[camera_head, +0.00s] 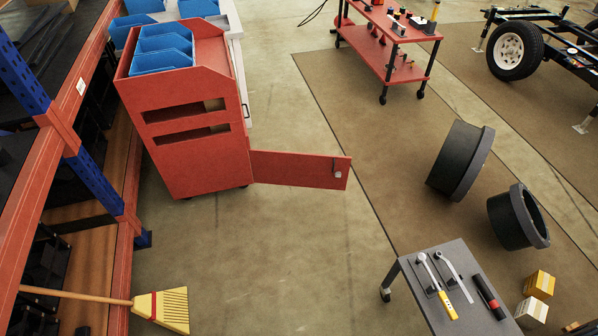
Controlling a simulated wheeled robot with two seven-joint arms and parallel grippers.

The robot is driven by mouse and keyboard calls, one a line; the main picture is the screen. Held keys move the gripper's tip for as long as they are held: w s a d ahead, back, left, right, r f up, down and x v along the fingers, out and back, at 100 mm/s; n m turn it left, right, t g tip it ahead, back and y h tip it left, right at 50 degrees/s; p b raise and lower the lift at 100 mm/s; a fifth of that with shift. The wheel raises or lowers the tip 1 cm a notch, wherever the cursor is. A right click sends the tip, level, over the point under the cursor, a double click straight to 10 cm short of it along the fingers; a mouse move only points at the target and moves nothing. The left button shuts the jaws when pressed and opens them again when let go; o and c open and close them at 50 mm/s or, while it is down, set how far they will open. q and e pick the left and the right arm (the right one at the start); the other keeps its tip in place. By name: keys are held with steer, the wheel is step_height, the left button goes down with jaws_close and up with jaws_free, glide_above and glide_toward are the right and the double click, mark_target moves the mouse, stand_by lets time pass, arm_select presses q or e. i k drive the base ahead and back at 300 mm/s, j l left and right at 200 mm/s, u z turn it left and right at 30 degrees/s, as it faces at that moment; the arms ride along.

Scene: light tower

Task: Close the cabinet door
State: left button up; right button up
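The red cabinet (190,160) stands at the upper left, with blue bins (160,50) on its top. Its red door (297,169) is open and sticks out to the right from the cabinet's right front edge. A small silver handle or lock (338,173) sits near the door's free end. The inside of the cabinet is hidden from this view. Neither of my grippers shows in the head view, and nothing touches the door.
A red and blue shelf rack (68,140) runs along the left, with a broom (160,308) near its foot. A grey table with tools (450,290) and black round tubs (460,160) stand on the right. The floor before the cabinet (260,250) is clear.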

mark_target(285, 168)
steer(key=i+l, duration=0.15)
steer(key=i, duration=0.15)
steer(key=i+u, duration=0.3)
steer(key=i, duration=0.9)
